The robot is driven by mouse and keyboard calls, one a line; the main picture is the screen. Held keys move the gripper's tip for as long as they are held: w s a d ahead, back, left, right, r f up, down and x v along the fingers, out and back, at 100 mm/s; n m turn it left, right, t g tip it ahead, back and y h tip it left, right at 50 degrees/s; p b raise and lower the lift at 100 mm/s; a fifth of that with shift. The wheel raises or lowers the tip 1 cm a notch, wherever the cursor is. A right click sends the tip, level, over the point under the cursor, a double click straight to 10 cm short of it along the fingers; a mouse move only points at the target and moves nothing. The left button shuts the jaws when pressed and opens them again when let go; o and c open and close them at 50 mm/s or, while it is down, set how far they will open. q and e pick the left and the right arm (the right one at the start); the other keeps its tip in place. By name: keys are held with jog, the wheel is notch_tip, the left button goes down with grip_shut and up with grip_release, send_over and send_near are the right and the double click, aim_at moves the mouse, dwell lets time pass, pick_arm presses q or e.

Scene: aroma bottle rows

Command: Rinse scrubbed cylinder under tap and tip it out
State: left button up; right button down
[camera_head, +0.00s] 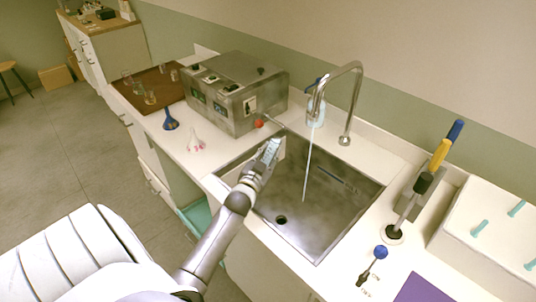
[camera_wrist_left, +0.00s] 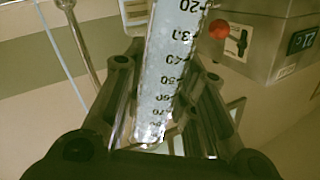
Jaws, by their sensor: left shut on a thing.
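My left gripper (camera_head: 264,160) is shut on a clear graduated cylinder (camera_head: 271,150) and holds it over the left side of the sink. In the left wrist view the cylinder (camera_wrist_left: 168,65) lies between the fingers, with dark scale numbers and a whitish, speckled, wet-looking wall. The curved metal tap (camera_head: 352,95) stands behind the sink (camera_head: 300,225), and a thin pale water stream (camera_head: 308,160) falls from it. The stream is right of the cylinder and apart from it. I cannot tell whether liquid is inside the cylinder. My right gripper is not in view.
A metal box with a red knob (camera_head: 235,95) stands close left of the sink. A blue funnel (camera_head: 170,121) and a brown tray (camera_head: 140,90) with glassware lie farther left.

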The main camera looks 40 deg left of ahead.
pick_arm(q)
jog(key=shift+w+d+r+m, duration=0.1)
jog(key=shift+d+r+m, duration=0.1)
jog(key=shift+m, duration=0.3)
jog(key=shift+w+d+r+m, duration=0.1)
jog(key=shift+d+r+m, duration=0.05)
jog(key=shift+m, duration=0.35)
jog(key=shift+f, duration=0.2)
jog(key=shift+w+d+f+m, duration=0.15)
jog(key=shift+d+f+m, duration=0.1)
jog(key=shift+m, duration=0.45)
jog(key=shift+r, duration=0.1)
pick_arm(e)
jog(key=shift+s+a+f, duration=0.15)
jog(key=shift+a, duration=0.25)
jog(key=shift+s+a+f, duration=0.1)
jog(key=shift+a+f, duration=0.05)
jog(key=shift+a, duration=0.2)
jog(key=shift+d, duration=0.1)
pick_arm(q)
jog(key=shift+g, duration=0.3)
jog(key=shift+f+m, duration=0.25)
jog(key=shift+m, duration=0.35)
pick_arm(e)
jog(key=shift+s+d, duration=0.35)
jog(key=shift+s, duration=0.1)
